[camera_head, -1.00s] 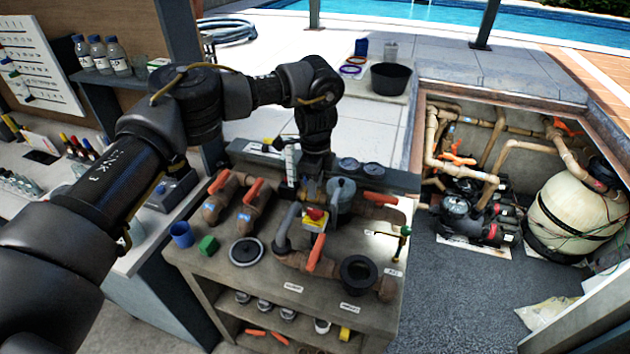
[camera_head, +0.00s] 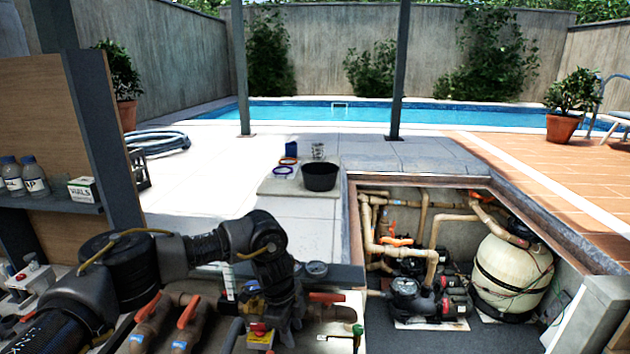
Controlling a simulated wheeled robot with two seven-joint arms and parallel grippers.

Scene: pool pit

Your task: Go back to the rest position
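My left arm comes in from the lower left of the head view. Its dark wrist bends down over the bench with pipes, and my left gripper (camera_head: 283,312) is low among the valve parts. Its fingers are dark and hard to make out, so I cannot tell whether they are open or shut, or whether they touch anything. A yellow block with a red knob (camera_head: 259,329) shows just left of the gripper. Orange-handled valves (camera_head: 188,312) stand further left on the bench. My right gripper is not in view.
A pit right of the bench holds a black pump (camera_head: 405,296) and a cream filter tank (camera_head: 512,272). A black tub (camera_head: 320,176) stands on the paving behind. A post (camera_head: 100,140) and a shelf with bottles (camera_head: 33,177) are at left.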

